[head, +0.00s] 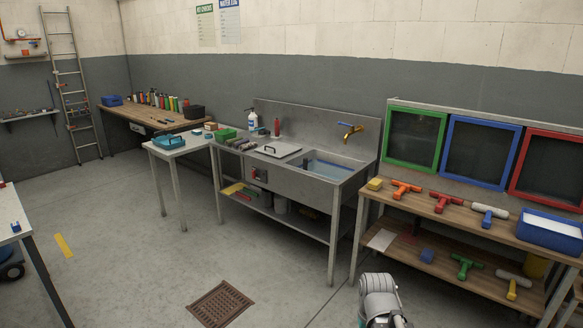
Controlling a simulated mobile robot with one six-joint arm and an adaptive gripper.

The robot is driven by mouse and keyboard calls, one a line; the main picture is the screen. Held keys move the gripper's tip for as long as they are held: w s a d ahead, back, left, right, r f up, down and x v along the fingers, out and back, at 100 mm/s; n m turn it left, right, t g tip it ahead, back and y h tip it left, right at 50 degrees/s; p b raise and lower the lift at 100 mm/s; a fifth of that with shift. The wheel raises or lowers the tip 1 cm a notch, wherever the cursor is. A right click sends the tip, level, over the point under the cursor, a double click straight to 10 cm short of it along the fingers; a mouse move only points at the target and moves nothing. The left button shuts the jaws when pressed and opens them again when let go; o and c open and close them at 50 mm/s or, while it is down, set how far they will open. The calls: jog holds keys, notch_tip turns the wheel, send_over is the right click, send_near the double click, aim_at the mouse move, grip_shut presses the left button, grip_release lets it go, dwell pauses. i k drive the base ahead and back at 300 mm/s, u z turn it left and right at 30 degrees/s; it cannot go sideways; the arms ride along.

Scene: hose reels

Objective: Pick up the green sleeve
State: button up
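A green T-shaped tool (466,265) lies on the lower wooden shelf at the right; its green crossbar looks like a sleeve on a handle. It is small in the view, so I cannot tell whether this crossbar is a separate sleeve. Part of my arm shows at the bottom edge, left of and nearer than that shelf. My gripper's fingers are not visible.
The upper shelf (455,222) holds red, orange and blue-handled T-shaped tools, a yellow sponge (375,184) and a blue tray (549,236). A steel sink (313,172) stands left. Floor around the drain grate (221,303) is clear.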

aim_at(228, 142)
jog(key=u, duration=0.1)
jog(key=i, duration=2)
jog(key=u, duration=0.4)
jog(key=i, duration=1.65)
jog(key=u, duration=0.3)
